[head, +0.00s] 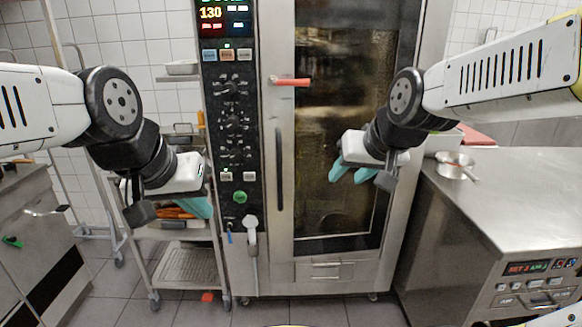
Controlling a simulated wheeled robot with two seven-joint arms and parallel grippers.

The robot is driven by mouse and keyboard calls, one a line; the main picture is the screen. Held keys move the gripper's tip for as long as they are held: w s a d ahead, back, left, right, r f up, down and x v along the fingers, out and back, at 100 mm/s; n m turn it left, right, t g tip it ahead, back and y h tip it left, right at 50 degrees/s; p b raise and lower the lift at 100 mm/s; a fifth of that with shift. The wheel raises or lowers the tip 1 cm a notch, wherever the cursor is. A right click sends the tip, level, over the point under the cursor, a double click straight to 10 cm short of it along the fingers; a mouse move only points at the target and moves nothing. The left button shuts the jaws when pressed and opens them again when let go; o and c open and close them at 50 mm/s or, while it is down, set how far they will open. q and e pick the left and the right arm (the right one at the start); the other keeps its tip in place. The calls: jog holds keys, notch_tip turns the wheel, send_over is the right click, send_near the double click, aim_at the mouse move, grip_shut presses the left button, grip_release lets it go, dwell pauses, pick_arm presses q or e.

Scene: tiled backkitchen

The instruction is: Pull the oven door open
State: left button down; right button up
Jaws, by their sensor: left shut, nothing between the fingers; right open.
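The tall steel oven (278,250) stands in the middle of the head view. Its glass door (318,110) is shut, with a dark vertical handle (279,170) on its left side. A red latch lever (291,82) sticks out above the handle, pointing right. My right gripper (355,176) is open and empty in front of the glass, to the right of the handle. My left gripper (200,208) is shut and empty, left of the oven's control panel (232,120) and in front of the trolley. Neither gripper visibly touches the door.
A steel counter (520,185) with a small pan (455,166) stands on the right, close to the oven. A wheeled trolley (185,262) stands left of the oven. A spray handle (251,235) hangs on the oven's front. The tiled floor (330,312) in front is mostly clear.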

aim_at(281, 173)
jog(key=w+a+f+t, duration=0.2)
jog(key=w, duration=0.7)
jog(key=w+a+f+t, duration=0.1)
jog(key=w+f, duration=0.2)
jog(key=w, duration=0.5)
jog(key=w+a+f+t, duration=0.2)
jog(key=w, duration=0.7)
jog(key=w+a+f+n+t+y, duration=0.1)
jog(key=w+a+f+t, duration=0.1)
jog(key=w+a+f, duration=0.35)
jog(key=w+a+f+n+t+y, duration=0.2)
jog(key=f+t, duration=0.1)
jog(key=f, duration=0.5)
jog(key=x, duration=0.7)
jog(key=shift+w+a+f, duration=0.15)
jog(key=shift+w+a, duration=0.1)
jog(key=shift+w, duration=0.05)
jog(key=shift+c, duration=0.3)
grip_shut()
jog(key=shift+d, duration=0.1)
